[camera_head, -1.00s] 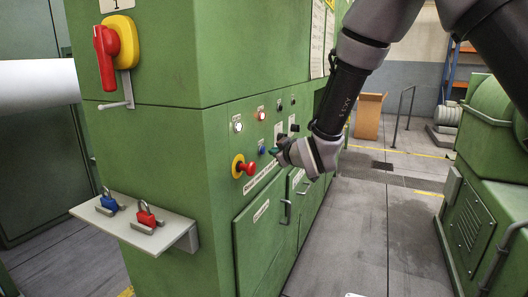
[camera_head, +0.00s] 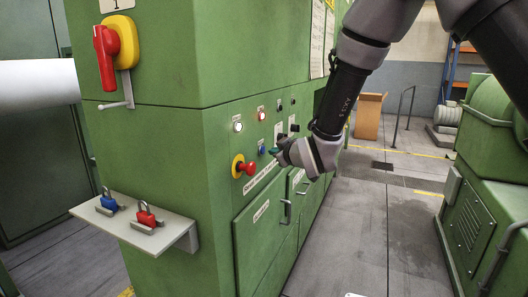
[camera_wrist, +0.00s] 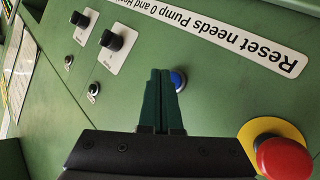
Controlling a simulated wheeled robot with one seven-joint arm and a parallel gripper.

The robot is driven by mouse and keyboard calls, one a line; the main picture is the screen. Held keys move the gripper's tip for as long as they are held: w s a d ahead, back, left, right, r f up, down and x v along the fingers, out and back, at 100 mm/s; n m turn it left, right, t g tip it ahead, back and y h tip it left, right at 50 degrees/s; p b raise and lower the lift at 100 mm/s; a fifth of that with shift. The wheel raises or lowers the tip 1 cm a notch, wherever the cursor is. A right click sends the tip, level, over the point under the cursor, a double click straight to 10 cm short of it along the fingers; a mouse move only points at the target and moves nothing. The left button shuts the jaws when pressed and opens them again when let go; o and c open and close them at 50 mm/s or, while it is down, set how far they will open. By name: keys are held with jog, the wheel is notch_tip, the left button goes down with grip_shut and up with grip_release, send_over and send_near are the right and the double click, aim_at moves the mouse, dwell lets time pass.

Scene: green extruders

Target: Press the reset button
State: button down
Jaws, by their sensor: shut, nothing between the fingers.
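The blue button (camera_head: 262,150) sits on the green panel, right of the red mushroom button. In the wrist view the blue button (camera_wrist: 179,79) shows just beside the fingertips, partly hidden by them. A label reading "Reset needs Pump 0 and Ho..." (camera_wrist: 215,32) is near it. My gripper (camera_head: 274,152) is at the panel, with its green fingers shut together and empty. In the wrist view the fingertips (camera_wrist: 160,71) point at the panel close to the blue button. I cannot tell whether they touch it.
A red mushroom button on yellow (camera_head: 244,167) is close by, also in the wrist view (camera_wrist: 282,158). Black knobs (camera_wrist: 110,40) are on the other side. A shelf (camera_head: 180,231) with padlocks juts out at left. The aisle floor (camera_head: 345,235) is clear.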

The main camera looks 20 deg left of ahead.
jog(key=shift+a, duration=0.2)
jog(key=shift+a, duration=0.25)
jog(key=shift+a, duration=0.4)
dwell(1.0)
jog(key=shift+d, duration=0.8)
jog(key=shift+s+d, duration=0.2)
jog(key=shift+d, duration=2.3)
